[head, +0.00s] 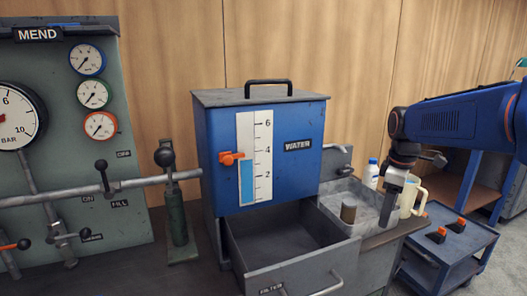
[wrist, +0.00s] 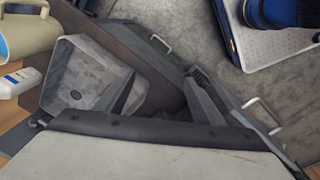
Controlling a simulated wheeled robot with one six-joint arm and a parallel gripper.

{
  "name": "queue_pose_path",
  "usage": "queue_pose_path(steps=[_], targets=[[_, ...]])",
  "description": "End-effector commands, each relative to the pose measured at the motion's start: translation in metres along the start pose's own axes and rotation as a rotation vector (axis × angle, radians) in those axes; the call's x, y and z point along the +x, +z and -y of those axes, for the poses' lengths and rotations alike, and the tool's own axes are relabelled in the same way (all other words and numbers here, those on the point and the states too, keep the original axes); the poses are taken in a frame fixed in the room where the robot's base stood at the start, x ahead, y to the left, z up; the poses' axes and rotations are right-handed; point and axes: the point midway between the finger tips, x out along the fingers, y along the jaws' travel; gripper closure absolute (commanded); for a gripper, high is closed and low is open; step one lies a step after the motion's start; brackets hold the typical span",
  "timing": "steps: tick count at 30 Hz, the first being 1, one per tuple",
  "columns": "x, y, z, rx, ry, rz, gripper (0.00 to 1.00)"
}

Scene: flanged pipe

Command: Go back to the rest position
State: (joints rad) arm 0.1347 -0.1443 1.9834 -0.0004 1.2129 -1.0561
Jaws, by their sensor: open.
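My gripper (head: 388,218) hangs from the blue arm at the right in the head view, pointing down beside the grey basin. It is open, and I see nothing held in it. A blue water tank (head: 222,160) with a level scale and an orange marker stands in the middle. Below it a grey drawer (head: 262,270) is pulled open and looks empty in the head view. In the wrist view the drawer handle (wrist: 262,115) shows at the right and the basin (wrist: 72,72) at the left.
A cream jug (head: 412,196) and a white bottle (head: 371,172) are close to my gripper. A blue trolley (head: 462,243) with orange-marked items stands at the right. A gauge panel (head: 60,105) and pipe levers fill the left.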

Motion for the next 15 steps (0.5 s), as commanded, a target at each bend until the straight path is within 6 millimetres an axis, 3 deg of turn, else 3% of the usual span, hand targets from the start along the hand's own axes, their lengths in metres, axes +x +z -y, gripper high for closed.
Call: queue_pose_path(steps=[6, 15], targets=[[-0.006, 0.019, 0.058, 0.187, 0.056, -0.044, 0.38], [0.003, 0.049, 0.134, 0.468, 0.113, -0.130, 0.38]])
